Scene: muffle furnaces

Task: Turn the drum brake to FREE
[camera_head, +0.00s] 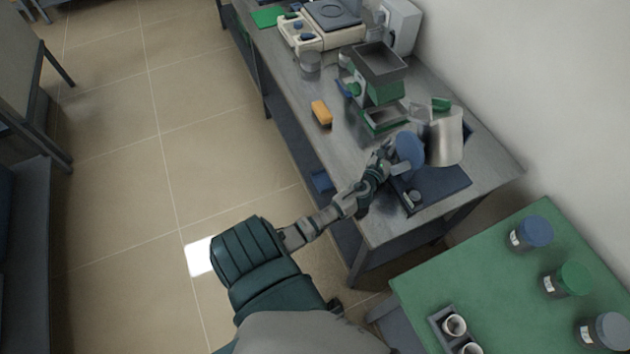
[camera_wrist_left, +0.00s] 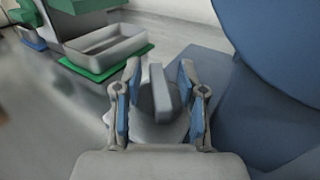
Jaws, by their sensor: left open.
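My left gripper (camera_head: 384,154) reaches over the metal bench to the drum unit at its near end. In the left wrist view the gripper (camera_wrist_left: 157,84) is open. Its two blue-padded fingers stand either side of an upright grey lever (camera_wrist_left: 160,97), which looks like the drum brake. I see gaps beside the lever and cannot tell whether either pad touches it. The blue round end of the drum (camera_head: 409,153) is beside the gripper; it fills the right of the wrist view (camera_wrist_left: 275,75). No FREE marking can be read. My right gripper is out of view.
A green machine with a grey tray (camera_head: 380,61) stands behind the drum. A green table (camera_head: 500,270) holds several lidded jars at lower right.

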